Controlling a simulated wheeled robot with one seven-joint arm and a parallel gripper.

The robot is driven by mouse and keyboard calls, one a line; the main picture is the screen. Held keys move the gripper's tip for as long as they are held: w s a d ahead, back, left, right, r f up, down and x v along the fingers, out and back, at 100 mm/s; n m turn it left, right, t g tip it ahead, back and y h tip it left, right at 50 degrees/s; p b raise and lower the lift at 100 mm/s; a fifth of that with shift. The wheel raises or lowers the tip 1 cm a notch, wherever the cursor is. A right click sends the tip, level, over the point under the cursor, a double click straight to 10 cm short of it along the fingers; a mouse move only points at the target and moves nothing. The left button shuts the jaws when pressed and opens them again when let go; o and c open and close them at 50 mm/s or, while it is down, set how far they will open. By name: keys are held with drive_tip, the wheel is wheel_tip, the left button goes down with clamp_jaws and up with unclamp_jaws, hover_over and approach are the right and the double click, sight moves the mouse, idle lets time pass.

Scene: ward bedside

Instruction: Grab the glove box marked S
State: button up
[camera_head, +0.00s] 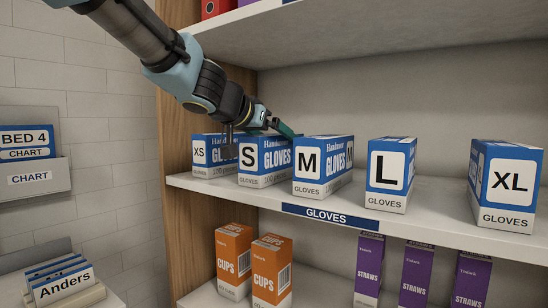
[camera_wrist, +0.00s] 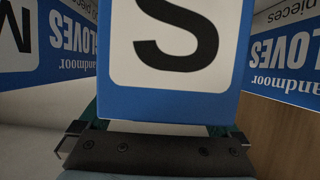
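The glove box marked S (camera_head: 262,161) is blue and white and stands on the glove shelf, between the XS and M boxes. In the wrist view its S face (camera_wrist: 180,104) fills the upper middle, upside down. My gripper (camera_head: 262,132) is at the top of the S box, reaching in from the upper left. Its teal fingers are spread about as wide as the box, one near each side in the wrist view (camera_wrist: 160,125). The box partly hides the fingers, so I cannot tell whether they touch it. The box still rests on the shelf.
The XS box (camera_head: 204,155) stands close on the left and the M box (camera_head: 310,166) close on the right. The L box (camera_head: 388,174) and XL box (camera_head: 507,185) stand farther right. An upper shelf (camera_head: 370,28) overhangs. Cups (camera_head: 233,258) and straws boxes (camera_head: 369,270) stand below.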

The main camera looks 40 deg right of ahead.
clamp_jaws()
idle(0.6)
